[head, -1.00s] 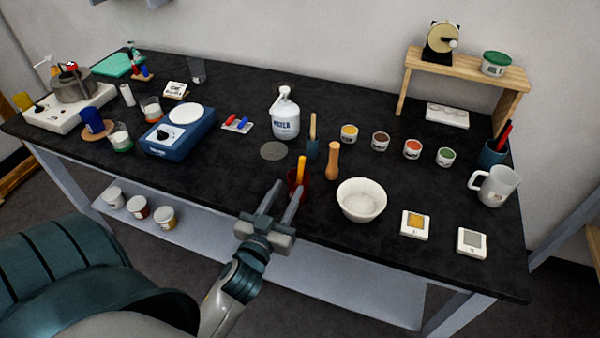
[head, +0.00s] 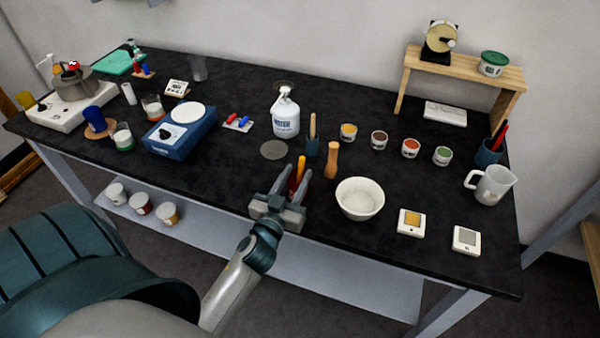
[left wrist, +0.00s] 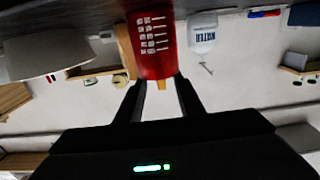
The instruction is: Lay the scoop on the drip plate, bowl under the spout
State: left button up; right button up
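The scoop's head is hidden; an orange handle (head: 301,165), possibly the scoop's, stands up out of a dark red cup (head: 293,186) near the front edge of the bench. The water bottle (head: 286,118) with its pump spout stands behind. A flat grey disc (head: 273,150), seemingly the drip plate, lies bare in front of the bottle. My left gripper (head: 291,176) is open at the cup, its fingers pointing toward the handle. In the left wrist view the red cup (left wrist: 152,45) is just beyond the fingertips, with the orange handle tip (left wrist: 162,84) showing between the fingers. My right gripper is out of view.
A wooden pestle-like piece (head: 332,160) and a white bowl (head: 360,198) stand right of the cup. A blue holder (head: 312,147) with a wooden handle is behind it. A blue scale (head: 180,132) stands left. The front bench strip left of the cup is clear.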

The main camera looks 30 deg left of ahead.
pick_arm(q)
jog(key=shift+x, duration=0.85)
jog(key=shift+s, duration=0.1)
jog(key=shift+c, duration=0.3)
grip_shut()
notch_tip(320, 180, up, 10)
dwell(0.4)
